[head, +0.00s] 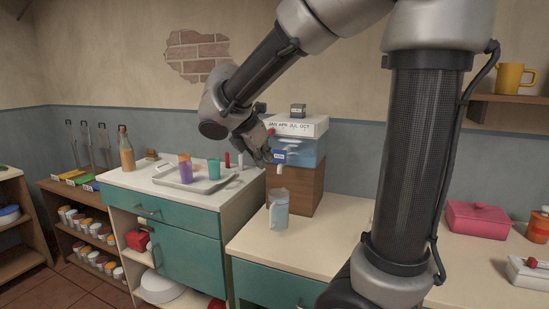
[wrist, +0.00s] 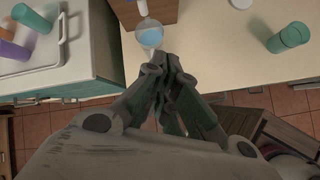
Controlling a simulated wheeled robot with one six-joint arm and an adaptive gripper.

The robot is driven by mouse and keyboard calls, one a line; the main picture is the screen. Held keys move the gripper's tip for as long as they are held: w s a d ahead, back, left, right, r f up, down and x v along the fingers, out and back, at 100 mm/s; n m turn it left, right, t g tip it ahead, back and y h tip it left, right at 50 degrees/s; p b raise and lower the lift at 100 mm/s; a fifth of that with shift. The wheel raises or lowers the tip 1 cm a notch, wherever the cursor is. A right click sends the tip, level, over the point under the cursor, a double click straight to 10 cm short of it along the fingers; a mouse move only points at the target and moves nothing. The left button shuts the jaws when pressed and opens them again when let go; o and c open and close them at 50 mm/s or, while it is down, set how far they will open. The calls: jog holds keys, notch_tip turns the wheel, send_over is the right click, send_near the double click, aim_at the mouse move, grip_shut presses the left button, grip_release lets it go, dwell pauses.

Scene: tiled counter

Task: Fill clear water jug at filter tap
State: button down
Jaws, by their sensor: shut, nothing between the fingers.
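The water filter (head: 300,150) is a blue-tinted tank with a white lid, standing on a wooden box (head: 302,188). Its white tap (head: 281,169) points down at the front and also shows in the wrist view (wrist: 142,8). The clear jug (head: 279,212) stands upright on the cream counter, below and in front of the tap. In the wrist view the jug (wrist: 149,37) shows blue water inside; its level is hard to judge. My gripper (head: 267,152) is shut and empty, at the tank's left front and above the jug. The wrist view shows its closed fingers (wrist: 163,66) just below the jug in the picture.
A tray (head: 208,186) with purple and teal cups lies on the cabinet to the left. A pink box (head: 478,218) sits on the right counter. Counter around the jug is mostly clear.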

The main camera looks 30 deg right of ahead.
aim_at(279, 156)
jog(key=r+n, duration=0.1)
jog(key=w+r+n, duration=0.1)
jog(key=n, duration=0.1)
jog(key=w+n+t, duration=0.1)
jog(key=n, duration=0.1)
jog(key=shift+w+d+r+h, duration=0.1)
jog(key=shift+w+r+h, duration=0.05)
jog(key=shift+r+h, duration=0.2)
jog(key=shift+w+d+r+x, duration=0.25)
jog(key=shift+d+r+x, duration=0.1)
jog(key=shift+x, duration=1.8)
jog(key=shift+w+d+r+x, duration=0.2)
jog(key=shift+r+x, duration=0.15)
jog(key=shift+x, duration=1.75)
jog(key=shift+w+d+r+x, duration=0.25)
jog(key=shift+d+r+x, duration=0.1)
jog(key=shift+x, duration=1.8)
